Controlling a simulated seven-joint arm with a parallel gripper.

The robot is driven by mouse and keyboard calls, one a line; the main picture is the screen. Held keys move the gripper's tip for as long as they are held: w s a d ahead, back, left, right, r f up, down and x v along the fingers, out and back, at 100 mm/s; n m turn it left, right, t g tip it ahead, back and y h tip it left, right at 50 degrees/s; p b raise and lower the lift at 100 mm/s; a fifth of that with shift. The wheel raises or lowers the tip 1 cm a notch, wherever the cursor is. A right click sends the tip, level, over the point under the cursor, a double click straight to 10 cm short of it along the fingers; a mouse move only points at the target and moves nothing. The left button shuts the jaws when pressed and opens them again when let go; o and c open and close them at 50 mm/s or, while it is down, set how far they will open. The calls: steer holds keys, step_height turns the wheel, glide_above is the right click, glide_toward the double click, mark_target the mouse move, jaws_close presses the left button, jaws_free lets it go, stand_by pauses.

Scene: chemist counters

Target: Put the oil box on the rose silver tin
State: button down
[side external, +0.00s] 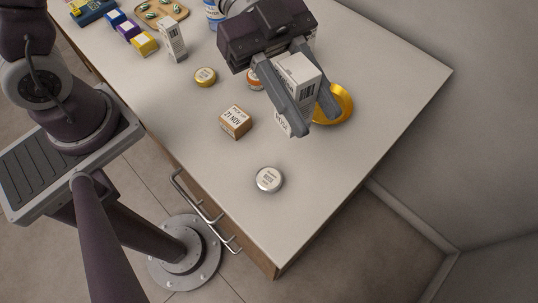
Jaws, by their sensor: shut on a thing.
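The oil box, a tall white carton (300,72) with a barcode and dark print, is between the fingers of my gripper (312,118). My gripper is shut on it and holds it over the right part of the counter, in front of a gold dish. The fingers hide part of its sides, and I cannot tell its exact height above the counter. The rose silver tin (269,180), round and low with a pale label, stands on the counter near the front edge, below and left of my gripper. Its lid is bare and in full view.
A small brown box (235,121) marked 21 NOV stands left of the tin. A gold tin (205,77), an orange-rimmed tin (254,82) and another white carton (172,40) stand farther back. The gold dish (344,104) is partly hidden. The counter right of the silver tin is clear.

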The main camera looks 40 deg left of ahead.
steer(key=s+a+f+m+g, duration=0.1)
steer(key=s+m+g, duration=0.1)
steer(key=s, duration=0.2)
glide_above(269, 180)
steer(key=d, duration=0.2)
steer(key=shift+y, duration=0.3)
steer(key=f, duration=1.4)
steer(key=shift+s+d+f, duration=0.15)
steer(key=shift+s+f, duration=0.15)
steer(key=shift+s, duration=0.05)
steer(key=c, duration=1)
jaws_free()
steer(key=shift+f, duration=0.1)
